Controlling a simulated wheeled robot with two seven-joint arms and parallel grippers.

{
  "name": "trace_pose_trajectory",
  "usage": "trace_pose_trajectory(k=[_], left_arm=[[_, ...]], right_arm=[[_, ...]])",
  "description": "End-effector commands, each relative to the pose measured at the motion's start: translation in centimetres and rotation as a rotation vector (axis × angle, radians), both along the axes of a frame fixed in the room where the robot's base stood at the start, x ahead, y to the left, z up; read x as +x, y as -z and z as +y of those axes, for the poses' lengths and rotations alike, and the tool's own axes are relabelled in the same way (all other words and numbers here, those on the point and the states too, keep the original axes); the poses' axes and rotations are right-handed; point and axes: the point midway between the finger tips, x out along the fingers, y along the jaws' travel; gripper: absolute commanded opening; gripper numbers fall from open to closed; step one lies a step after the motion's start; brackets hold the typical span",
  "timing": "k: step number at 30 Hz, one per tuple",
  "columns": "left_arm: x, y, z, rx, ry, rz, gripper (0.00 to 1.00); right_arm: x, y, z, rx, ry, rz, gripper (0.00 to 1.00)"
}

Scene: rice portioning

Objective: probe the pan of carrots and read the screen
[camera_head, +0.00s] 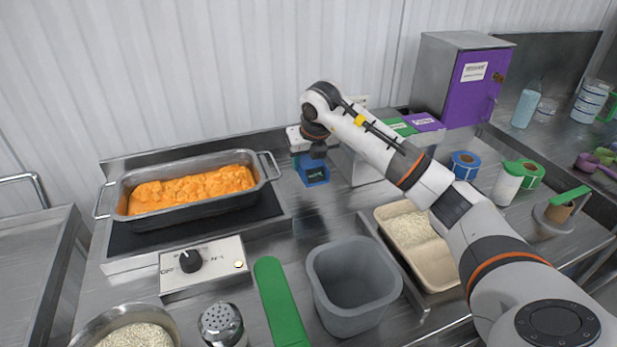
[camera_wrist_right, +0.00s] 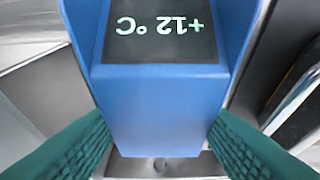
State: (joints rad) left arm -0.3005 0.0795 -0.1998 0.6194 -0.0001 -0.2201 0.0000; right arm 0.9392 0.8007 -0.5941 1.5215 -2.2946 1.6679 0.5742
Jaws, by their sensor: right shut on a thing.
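A pan of carrots (camera_head: 195,203), deep and metal with two handles, sits on a dark hotplate (camera_head: 215,226) at the left. A blue thermometer (camera_head: 313,174) with a small dark screen stands to the right of the pan, apart from it. My right gripper (camera_head: 318,150) reaches it from above. In the right wrist view the green fingers of my right gripper (camera_wrist_right: 160,138) are on both sides of the blue thermometer (camera_wrist_right: 155,115), shut on it. Its screen (camera_wrist_right: 160,28) appears upside down and reads +12 °C. Any probe tip is hidden. My left gripper is not in view.
A control box (camera_head: 205,266) with a black knob is in front of the hotplate. A grey tub (camera_head: 352,288), a green-handled tool (camera_head: 279,302) and a rice tray (camera_head: 408,240) are in front. A purple-doored cabinet (camera_head: 460,85) stands behind my right arm.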

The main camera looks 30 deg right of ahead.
Motion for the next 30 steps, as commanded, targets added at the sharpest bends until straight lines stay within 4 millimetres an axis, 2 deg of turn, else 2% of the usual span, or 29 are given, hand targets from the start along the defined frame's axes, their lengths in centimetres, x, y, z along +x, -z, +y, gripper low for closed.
trace_pose_trajectory(k=[5,21,24,30], left_arm=[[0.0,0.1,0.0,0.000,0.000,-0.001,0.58],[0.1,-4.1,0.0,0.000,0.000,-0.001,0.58],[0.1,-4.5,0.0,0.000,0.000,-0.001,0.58],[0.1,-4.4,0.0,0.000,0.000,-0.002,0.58]], right_arm=[[0.0,-2.7,0.0,0.000,0.001,-0.002,0.28],[0.0,-8.5,-0.1,-0.001,0.000,0.001,0.28],[0.0,-9.1,0.0,-0.001,0.000,0.001,0.28],[0.0,-8.9,0.0,0.000,0.000,0.002,0.28]])
